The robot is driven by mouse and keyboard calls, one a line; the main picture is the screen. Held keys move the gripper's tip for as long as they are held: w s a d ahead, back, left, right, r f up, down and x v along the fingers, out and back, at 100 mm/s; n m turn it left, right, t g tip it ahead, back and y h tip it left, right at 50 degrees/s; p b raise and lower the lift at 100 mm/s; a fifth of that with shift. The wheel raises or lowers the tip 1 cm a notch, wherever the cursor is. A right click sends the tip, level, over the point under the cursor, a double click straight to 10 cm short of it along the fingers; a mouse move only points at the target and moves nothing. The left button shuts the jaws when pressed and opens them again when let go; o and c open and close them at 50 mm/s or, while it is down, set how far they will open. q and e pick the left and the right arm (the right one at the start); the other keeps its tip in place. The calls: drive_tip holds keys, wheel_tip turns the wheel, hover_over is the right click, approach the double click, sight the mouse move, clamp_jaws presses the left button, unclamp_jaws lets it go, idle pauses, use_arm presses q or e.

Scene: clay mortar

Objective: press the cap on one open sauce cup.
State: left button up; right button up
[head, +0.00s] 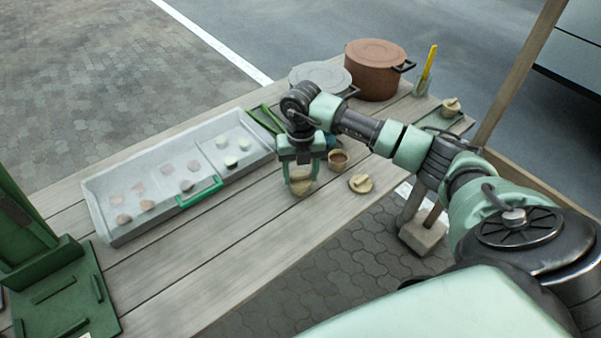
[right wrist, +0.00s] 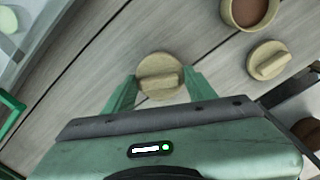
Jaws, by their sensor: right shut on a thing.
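My right gripper (head: 300,178) points down over the table, its fingers on either side of the raised grip of a round tan cap (right wrist: 159,76). The cap also shows under the fingers in the head view (head: 301,189). Whether a cup is under this cap is hidden. An open sauce cup (head: 338,161) with brown sauce stands just to the right of the gripper, and it shows at the top of the right wrist view (right wrist: 250,10). A second cap (head: 361,183) lies flat near the table's front edge, beside that cup. My left gripper is not in view.
A pale tray (head: 105,225) with several round pieces and a green handle (head: 200,192) is at left. A brown pot (head: 375,70) and a grey pot (head: 320,76) stand behind. A capped cup (head: 450,106) is on a green tray at right. A green stand (head: 65,295) is at lower left.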

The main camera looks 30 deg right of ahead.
drive_tip(key=o, duration=1.8)
drive_tip(key=shift+r, duration=0.15)
drive_tip(key=shift+r+p, duration=2.2)
drive_tip(key=shift+r, duration=0.75)
clamp_jaws()
drive_tip(key=shift+f, duration=0.3)
